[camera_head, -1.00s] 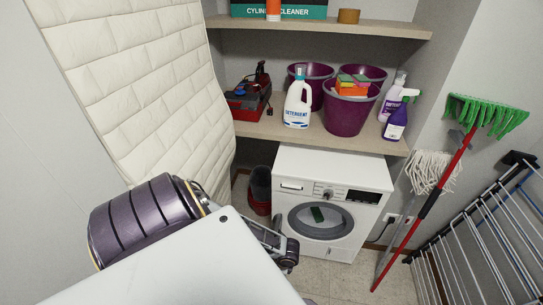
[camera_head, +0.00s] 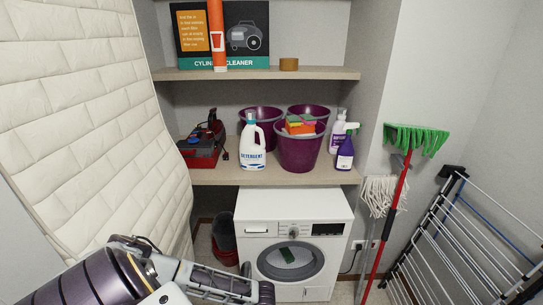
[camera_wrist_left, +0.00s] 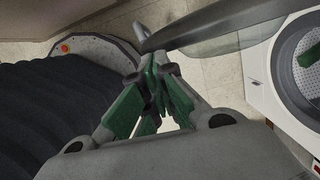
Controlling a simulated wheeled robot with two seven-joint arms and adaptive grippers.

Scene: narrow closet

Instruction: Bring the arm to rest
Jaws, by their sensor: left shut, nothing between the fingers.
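My left arm comes in at the bottom left of the head view, low in front of the shelving. Its gripper (camera_head: 264,293) is at the bottom edge, in front of the lower left of the washing machine. In the left wrist view the green-padded fingers of my left gripper (camera_wrist_left: 157,72) are together with nothing between them. A dark curved shape crosses just beyond the fingertips there; I cannot tell what it is. My right gripper is not in view.
The white washing machine (camera_head: 260,212) stands under a shelf (camera_head: 225,176) with purple buckets, a detergent bottle (camera_head: 252,145) and a red toolbox (camera_head: 200,158). A quilted white panel (camera_head: 100,125) is at left. A green broom (camera_head: 415,138), mop and drying rack (camera_head: 465,240) stand at right.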

